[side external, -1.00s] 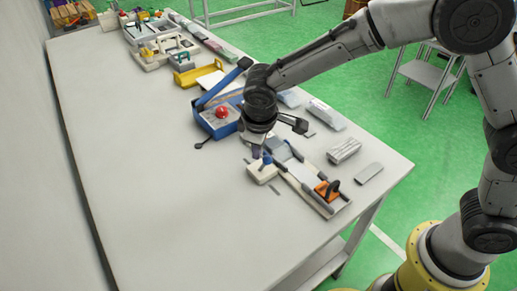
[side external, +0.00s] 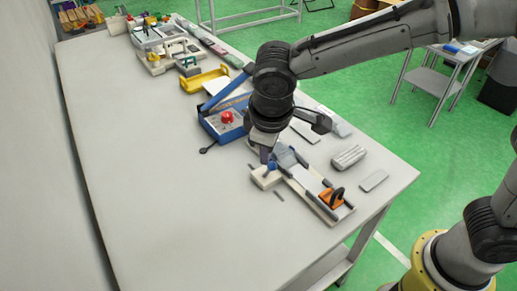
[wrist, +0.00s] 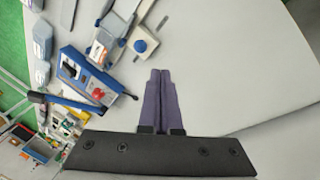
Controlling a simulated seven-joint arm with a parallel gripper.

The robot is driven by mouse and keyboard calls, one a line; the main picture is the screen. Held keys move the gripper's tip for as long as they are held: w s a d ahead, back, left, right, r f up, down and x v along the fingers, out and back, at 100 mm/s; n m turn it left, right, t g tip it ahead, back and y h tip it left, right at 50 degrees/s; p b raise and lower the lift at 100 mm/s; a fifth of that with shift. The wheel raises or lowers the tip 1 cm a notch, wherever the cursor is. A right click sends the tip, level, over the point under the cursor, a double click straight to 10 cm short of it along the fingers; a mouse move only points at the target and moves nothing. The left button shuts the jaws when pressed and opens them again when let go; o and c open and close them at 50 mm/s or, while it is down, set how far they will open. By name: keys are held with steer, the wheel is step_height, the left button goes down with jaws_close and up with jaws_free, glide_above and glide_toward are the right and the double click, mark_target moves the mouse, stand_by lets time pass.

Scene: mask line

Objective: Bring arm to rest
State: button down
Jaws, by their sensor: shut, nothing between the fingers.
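My gripper (side external: 266,156) points down over the workbench, close to a cream block with a blue knob (side external: 259,179) in the side external view. In the wrist view my gripper's two dark purple fingers (wrist: 160,73) lie together with nothing between them. The block also shows in the wrist view (wrist: 152,46), beyond the fingertips and apart from them. My arm reaches in from the right, bent above the bench. The gripper partly hides the far end of the fixture beside the block in the side external view.
A long fixture with an orange clamp (side external: 331,198) lies beside the block. A blue box with a red button (side external: 227,117) and a raised blue arm stands behind my gripper. A ribbed grey block (side external: 348,157) lies to the right. The bench's left side (side external: 150,170) is clear.

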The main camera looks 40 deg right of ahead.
steer(key=shift+s+r, duration=0.3)
steer(key=shift+s, duration=0.25)
steer(key=s+d+r+m+t, duration=0.1)
steer(key=s+d+r+m, duration=0.15)
steer(key=d+r, duration=0.45)
steer(key=s+d+r+m+t, duration=0.1)
steer(key=s+d+r+m, duration=0.2)
steer(key=d, duration=0.7)
steer(key=s+d+f, duration=0.2)
steer(key=s, duration=0.5)
steer(key=s+d+f+m+y, duration=0.1)
steer(key=s+d+f, duration=0.2)
steer(key=s, duration=0.4)
steer(key=shift+t+y, duration=0.3)
steer(key=shift+m, duration=0.25)
